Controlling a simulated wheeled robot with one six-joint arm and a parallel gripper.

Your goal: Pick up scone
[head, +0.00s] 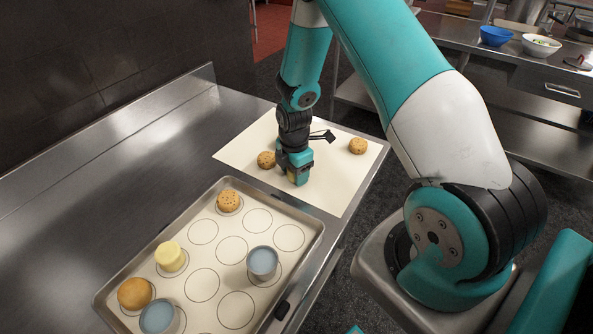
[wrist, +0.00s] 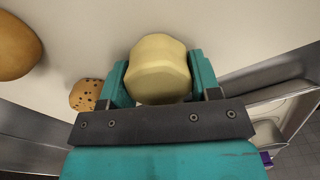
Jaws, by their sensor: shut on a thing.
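My gripper (head: 296,178) is low over the cream mat (head: 335,185) on the steel counter. In the wrist view its two teal fingers stand on either side of a pale yellow, faceted round scone (wrist: 158,70), and the gripper is shut on it. In the head view the gripper hides most of this scone; only a small yellowish part shows beside the fingers. I cannot tell whether it still touches the mat. A similar pale yellow piece (head: 170,256) sits on the baking tray (head: 313,240).
Brown baked pieces lie on the mat to the left (head: 266,160) and right (head: 357,146) of my gripper. The tray holds a speckled piece (head: 228,201), a tan bun (head: 135,293) and two blue-grey cups (head: 262,262), with several circles empty. The counter at left is clear.

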